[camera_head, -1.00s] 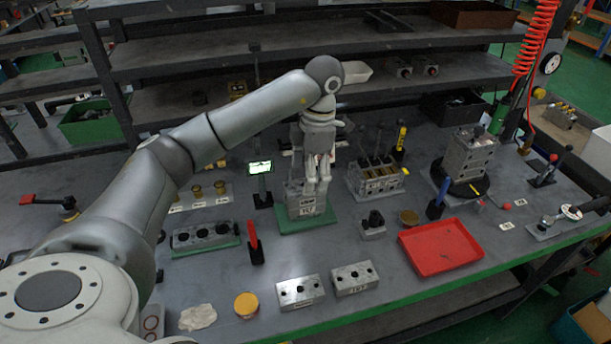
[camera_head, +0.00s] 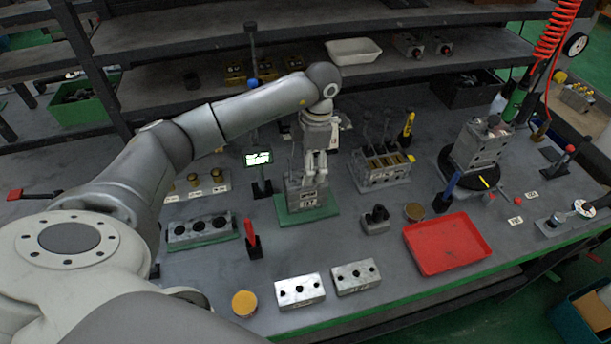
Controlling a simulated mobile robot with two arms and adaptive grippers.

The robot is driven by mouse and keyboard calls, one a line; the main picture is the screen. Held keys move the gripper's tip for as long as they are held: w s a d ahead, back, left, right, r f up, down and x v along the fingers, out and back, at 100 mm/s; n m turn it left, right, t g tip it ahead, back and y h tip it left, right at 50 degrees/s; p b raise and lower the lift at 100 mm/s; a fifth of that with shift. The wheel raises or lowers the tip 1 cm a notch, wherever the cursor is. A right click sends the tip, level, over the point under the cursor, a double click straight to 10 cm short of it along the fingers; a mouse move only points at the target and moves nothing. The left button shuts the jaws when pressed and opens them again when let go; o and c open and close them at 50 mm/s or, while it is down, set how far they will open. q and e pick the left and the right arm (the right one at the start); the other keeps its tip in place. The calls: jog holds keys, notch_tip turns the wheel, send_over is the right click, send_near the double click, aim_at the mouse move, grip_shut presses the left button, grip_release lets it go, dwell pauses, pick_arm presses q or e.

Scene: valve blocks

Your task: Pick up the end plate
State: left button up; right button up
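Two metal blocks with dark holes, the left one (camera_head: 300,290) and the right one (camera_head: 356,276), lie side by side near the front edge. A similar longer block with holes (camera_head: 201,229) rests on a green pad at the left. I cannot tell for sure which piece is the end plate. My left gripper (camera_head: 315,174) points down over a labelled metal block (camera_head: 308,198) on a green mat (camera_head: 291,216) mid-table. Its fingers are close together at the block's top. Whether they touch or grip it is not clear. My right gripper is not in view.
A red tray (camera_head: 446,243) lies at the right front. A valve block with levers (camera_head: 383,166) stands right of my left gripper. A small display (camera_head: 259,158) stands to its left. A tall metal block (camera_head: 478,147) sits on a black disc. A yellow round piece (camera_head: 244,303) lies in front.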

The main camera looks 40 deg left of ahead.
pick_arm(q)
notch_tip(320, 180, down, 3)
jog(key=shift+a+r+p, duration=0.15)
jog(key=shift+r+p, duration=0.05)
jog(key=shift+p, duration=0.3)
jog(key=shift+s+f, duration=0.1)
jog(key=shift+f, duration=0.4)
jog(key=shift+c, duration=0.9)
jog(key=c, duration=1.1)
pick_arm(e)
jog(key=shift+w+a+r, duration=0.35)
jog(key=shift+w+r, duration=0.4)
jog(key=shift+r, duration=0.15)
